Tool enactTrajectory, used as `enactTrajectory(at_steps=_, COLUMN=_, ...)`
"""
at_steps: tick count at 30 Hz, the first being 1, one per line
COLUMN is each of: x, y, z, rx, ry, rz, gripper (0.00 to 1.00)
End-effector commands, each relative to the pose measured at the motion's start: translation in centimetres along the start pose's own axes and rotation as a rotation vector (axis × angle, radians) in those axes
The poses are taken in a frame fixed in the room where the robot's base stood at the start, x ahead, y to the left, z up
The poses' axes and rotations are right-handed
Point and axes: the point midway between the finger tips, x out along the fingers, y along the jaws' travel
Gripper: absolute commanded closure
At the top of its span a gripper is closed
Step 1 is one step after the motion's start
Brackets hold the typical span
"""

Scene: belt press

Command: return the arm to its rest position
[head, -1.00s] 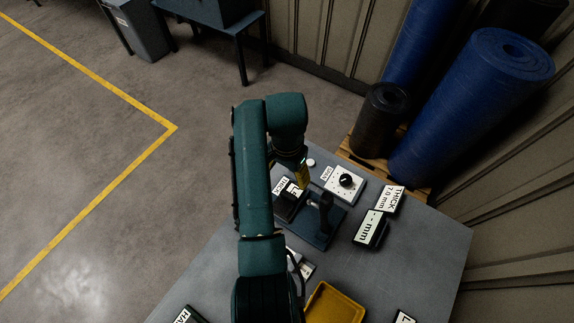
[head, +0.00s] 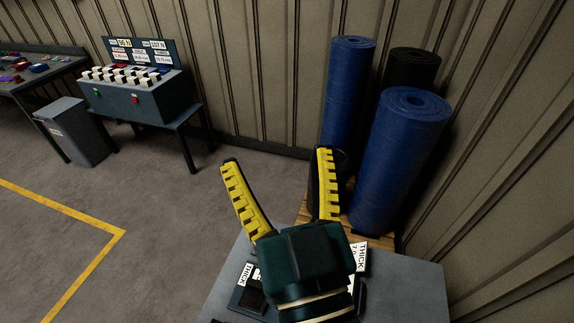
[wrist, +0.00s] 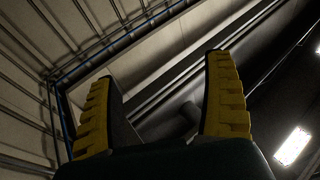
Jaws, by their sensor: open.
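My gripper (head: 283,190) is raised in the middle of the head view, above the far part of the grey work table (head: 405,290). Its two yellow-padded fingers stand wide apart and point up and away from me, with nothing between them. In the wrist view my gripper (wrist: 162,100) is also open and empty, and behind it are wall panels, dark beams and a bright lamp. The dark end of my arm hides much of the table top.
Blue rolls (head: 400,160) and a black roll stand on a wooden pallet behind the table. A control box (head: 140,100) sits on a bench at the back left, with a grey bin (head: 75,130) beside it. A THICK sign (head: 361,257) shows beside my arm. Open floor lies left.

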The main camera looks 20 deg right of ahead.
Motion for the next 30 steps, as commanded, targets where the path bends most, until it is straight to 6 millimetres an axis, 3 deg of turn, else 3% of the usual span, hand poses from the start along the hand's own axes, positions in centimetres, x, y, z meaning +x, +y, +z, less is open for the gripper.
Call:
enactTrajectory(at_steps=3, x=-2.1, y=0.3, z=-2.5, rx=-0.034, ry=0.09, rz=0.006, gripper=0.16)
enactTrajectory(at_steps=13, x=-2.3, y=0.3, z=-3.0, rx=-0.037, ry=0.102, rz=0.006, gripper=0.16)
enactTrajectory(at_steps=14, x=-2.1, y=0.2, z=-3.7, rx=-0.036, ry=0.102, rz=0.006, gripper=0.16)
enactTrajectory(at_steps=17, x=-1.4, y=0.2, z=-6.4, rx=-0.034, ry=0.102, rz=0.006, gripper=0.16)
enactTrajectory(at_steps=27, x=2.5, y=-0.1, z=-20.8, rx=-0.021, ry=0.102, rz=0.006, gripper=0.16)
enactTrajectory(at_steps=30, x=3.1, y=-0.2, z=-23.3, rx=-0.018, ry=0.102, rz=0.006, gripper=0.16)
